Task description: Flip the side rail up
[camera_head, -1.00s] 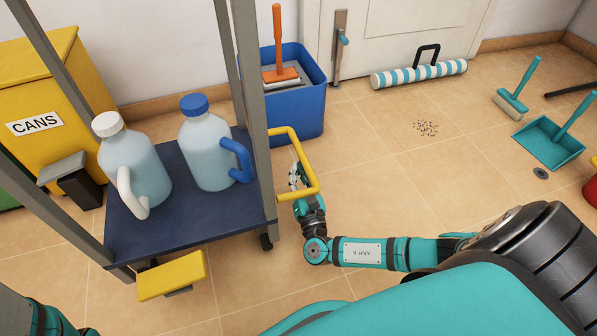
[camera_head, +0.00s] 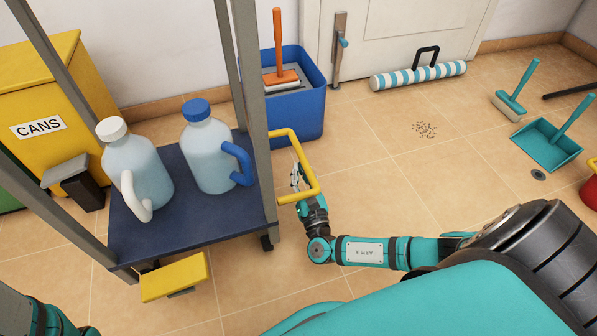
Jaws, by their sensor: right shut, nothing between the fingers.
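The yellow side rail (camera_head: 312,165) is a bent tube on the right side of the grey-framed cart. It sticks out sideways from the cart's post, low down near the dark blue shelf (camera_head: 190,225). My right gripper (camera_head: 296,178) is at the rail, inside its loop near the outer bar, with its fingers shut and nothing between them. Whether it touches the bar I cannot tell. My left gripper is out of the picture; only a bit of teal arm shows at the bottom left.
Two jugs, one white-capped (camera_head: 137,170) and one blue-capped (camera_head: 209,150), stand on the shelf. A yellow pedal (camera_head: 174,277) juts from the cart's front. A blue bin (camera_head: 298,110) stands behind the rail. The tiled floor right of the rail is clear up to some scattered debris (camera_head: 425,130).

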